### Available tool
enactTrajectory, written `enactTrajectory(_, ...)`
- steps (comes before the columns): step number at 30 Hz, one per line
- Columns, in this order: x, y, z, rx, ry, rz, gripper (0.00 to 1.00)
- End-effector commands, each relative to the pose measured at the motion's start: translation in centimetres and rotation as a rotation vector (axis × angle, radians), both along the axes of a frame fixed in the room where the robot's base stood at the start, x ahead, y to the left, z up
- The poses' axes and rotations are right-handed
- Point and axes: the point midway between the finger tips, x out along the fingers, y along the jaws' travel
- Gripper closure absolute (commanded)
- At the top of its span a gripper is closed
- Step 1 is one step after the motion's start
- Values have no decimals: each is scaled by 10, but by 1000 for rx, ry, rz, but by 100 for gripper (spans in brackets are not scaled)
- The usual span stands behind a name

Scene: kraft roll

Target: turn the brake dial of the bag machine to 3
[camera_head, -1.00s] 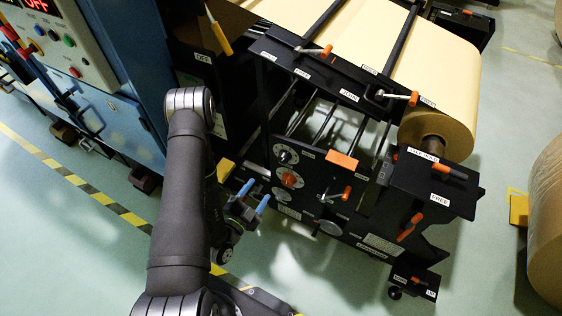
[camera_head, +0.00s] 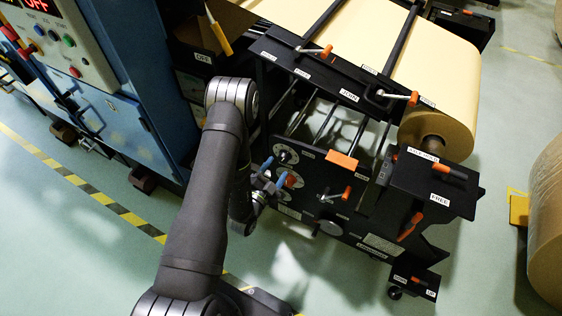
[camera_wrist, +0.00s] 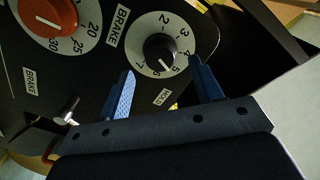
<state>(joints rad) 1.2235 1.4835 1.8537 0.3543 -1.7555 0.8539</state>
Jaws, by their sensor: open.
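In the wrist view, a white dial with a black knob (camera_wrist: 160,48) carries visible numbers from 2 to 7. Which number its pointer marks is hard to tell. My gripper (camera_wrist: 160,70) is open and empty. Its blue fingertips lie to either side of the black knob's lower part in the picture; touching cannot be told. In the head view, my gripper (camera_head: 275,172) is at the dial panel, partly covering its left side.
The orange-red knob (camera_head: 291,181) sits close to my gripper. An orange-handled lever (camera_head: 346,193) and an orange block (camera_head: 342,159) are to the right on the black panel. The kraft roll (camera_head: 440,120) is above right. A blue cabinet (camera_head: 120,110) stands left; floor below is open.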

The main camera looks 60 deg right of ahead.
Motion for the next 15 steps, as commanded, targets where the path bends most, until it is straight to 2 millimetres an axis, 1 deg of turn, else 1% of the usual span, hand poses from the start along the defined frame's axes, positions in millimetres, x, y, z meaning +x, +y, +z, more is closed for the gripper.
enactTrajectory(1, -1, -10, 1, -2, -1, -2, 40)
enactTrajectory(3, -1, -21, 1, -1, 0, -1, 40)
enactTrajectory(6, 0, -33, 0, -1, -1, -1, 40)
enactTrajectory(10, 0, -41, 0, 0, 1, 0, 40)
enactTrajectory(15, 0, -44, 0, 1, 1, 1, 40)
